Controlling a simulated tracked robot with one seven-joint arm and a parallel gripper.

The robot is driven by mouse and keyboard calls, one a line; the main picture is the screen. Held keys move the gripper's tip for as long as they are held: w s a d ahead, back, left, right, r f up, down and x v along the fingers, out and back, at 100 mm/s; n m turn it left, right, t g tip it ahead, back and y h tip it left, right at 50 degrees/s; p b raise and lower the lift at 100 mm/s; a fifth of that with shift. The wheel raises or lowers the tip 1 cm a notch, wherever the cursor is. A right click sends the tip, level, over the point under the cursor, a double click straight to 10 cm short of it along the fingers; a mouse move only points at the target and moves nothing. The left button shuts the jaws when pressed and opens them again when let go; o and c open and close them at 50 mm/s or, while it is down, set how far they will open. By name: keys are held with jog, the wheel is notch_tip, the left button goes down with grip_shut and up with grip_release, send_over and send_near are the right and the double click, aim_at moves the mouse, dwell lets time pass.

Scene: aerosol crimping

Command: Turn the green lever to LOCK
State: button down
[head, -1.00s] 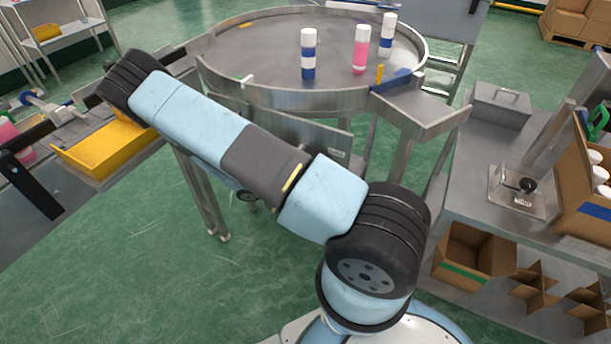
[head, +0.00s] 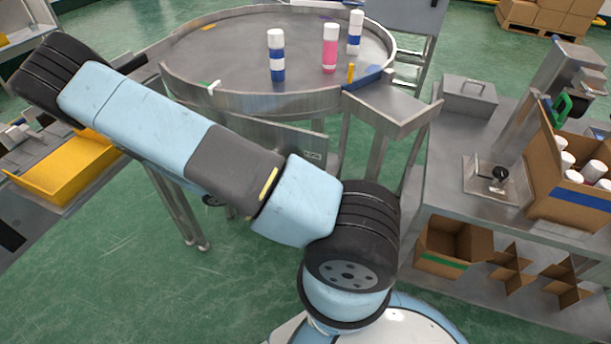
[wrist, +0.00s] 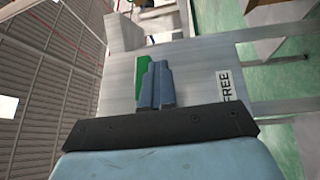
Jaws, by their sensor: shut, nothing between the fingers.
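In the wrist view, a green part (wrist: 142,71), which looks like the green lever, stands against a grey metal plate (wrist: 195,75). It is partly hidden behind my fingers. The word FREE is printed on a white label (wrist: 225,87) on the plate, right of the fingers; no LOCK label shows. My gripper (wrist: 156,68) has its two blue-grey fingers together and empty. The fingertips overlap the right side of the green part in the picture; I cannot tell whether they touch it. In the head view my gripper and the lever are out of sight.
A round steel table (head: 230,55) carries white cans with blue bands and a pink one (head: 330,48). A yellow tray (head: 60,175) lies at left. A bench at right holds a cardboard box (head: 570,200) and a green handle (head: 562,108). Green floor is open between.

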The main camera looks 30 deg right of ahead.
jog(key=s+a+r+m+g+h, duration=0.1)
jog(key=s+r+g, duration=0.2)
jog(key=s+r, duration=0.8)
jog(key=s, duration=0.2)
jog(key=shift+s+a+r+m, duration=0.3)
jog(key=shift+s+r, duration=0.05)
